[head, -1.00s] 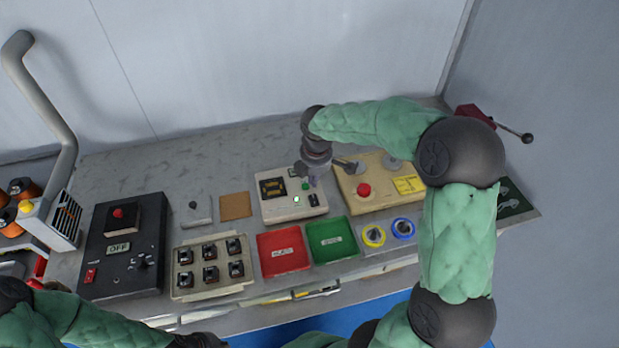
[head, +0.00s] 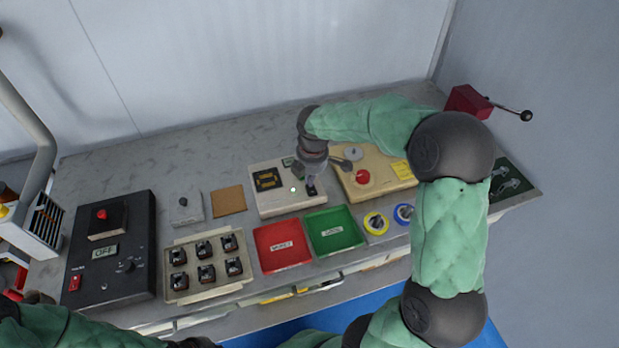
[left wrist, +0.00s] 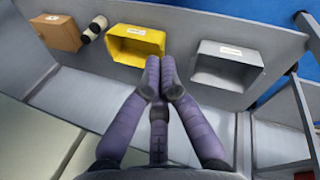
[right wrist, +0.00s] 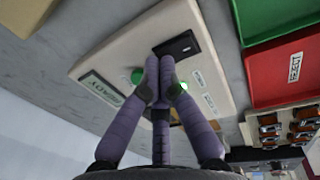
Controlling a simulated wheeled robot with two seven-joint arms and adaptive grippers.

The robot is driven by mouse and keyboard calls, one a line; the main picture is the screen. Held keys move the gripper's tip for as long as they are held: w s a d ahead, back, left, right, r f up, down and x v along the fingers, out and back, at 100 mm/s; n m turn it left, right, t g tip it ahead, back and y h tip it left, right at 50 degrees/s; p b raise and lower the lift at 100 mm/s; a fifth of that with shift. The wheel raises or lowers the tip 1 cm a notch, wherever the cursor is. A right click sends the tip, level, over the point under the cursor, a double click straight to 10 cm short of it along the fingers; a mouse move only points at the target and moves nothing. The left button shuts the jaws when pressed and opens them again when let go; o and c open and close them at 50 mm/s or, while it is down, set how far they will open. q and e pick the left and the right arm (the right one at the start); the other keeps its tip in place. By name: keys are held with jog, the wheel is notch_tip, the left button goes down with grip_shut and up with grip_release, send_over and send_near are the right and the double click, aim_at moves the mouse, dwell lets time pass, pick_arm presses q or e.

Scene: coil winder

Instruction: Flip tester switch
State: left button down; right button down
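The tester (head: 268,205) is a pale box with a dark socket at the back of the bench's middle. Its black rocker switch (right wrist: 178,46) shows just beyond my right fingertips in the right wrist view. A green button (right wrist: 137,76) and a small display (right wrist: 101,89) are beside them. My right gripper (right wrist: 160,78) points down over the tester, fingers together and empty. I cannot tell whether the tips touch the panel. My left gripper (left wrist: 161,75) is also shut and empty, away from the tester, over a ledge near a yellow bin (left wrist: 137,46).
The red tray (head: 283,263) and green tray (head: 347,241) lie in front of the tester. A cream box with a red button (head: 395,180) stands close on its right. A brown pad (head: 228,199) and a black control box (head: 128,275) are to the left.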

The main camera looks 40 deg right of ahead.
jog(key=shift+f+p, duration=0.25)
jog(key=shift+p, duration=0.1)
jog(key=shift+w, duration=0.1)
jog(key=shift+s, duration=0.2)
jog(key=shift+s+a+r, duration=0.2)
jog(key=shift+s+r, duration=0.05)
jog(key=shift+s, duration=0.3)
jog(key=shift+w+r+p, duration=0.15)
jog(key=shift+r+p, duration=0.45)
jog(key=shift+p, duration=0.15)
jog(key=r+p, duration=0.2)
jog(key=r, duration=0.1)
jog(key=r+p, duration=0.1)
jog(key=shift+w+d+r, duration=0.2)
jog(key=shift+d+r, duration=0.05)
jog(key=shift+r, duration=0.05)
notch_tip(320, 180, up, 8)
jog(key=w+p, duration=0.1)
jog(key=p, duration=0.2)
